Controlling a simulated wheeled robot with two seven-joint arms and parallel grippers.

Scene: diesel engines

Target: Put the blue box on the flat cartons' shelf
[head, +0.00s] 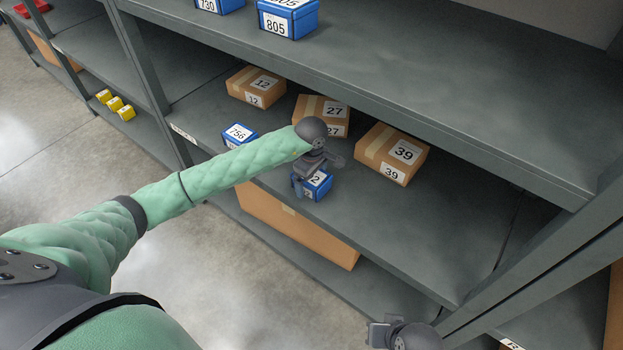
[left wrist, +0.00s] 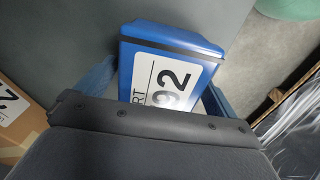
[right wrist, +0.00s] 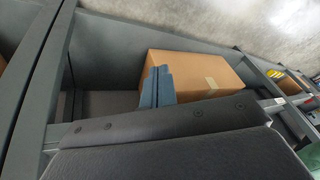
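The blue box (head: 317,186) has a white label; the left wrist view shows it close up (left wrist: 172,62) with "92" readable. It is over the front part of the flat cartons' shelf (head: 420,240); I cannot tell whether its base touches the shelf. My left gripper (head: 313,181) is above it, with one finger against each side of it.
A small blue box 756 (head: 239,135) stands on the same shelf to the left. Blue boxes 805 (head: 288,18) and 730 (head: 217,5) are on the shelf above. A large brown carton (head: 290,222) is on the shelf below. The right part of the cartons' shelf is bare.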

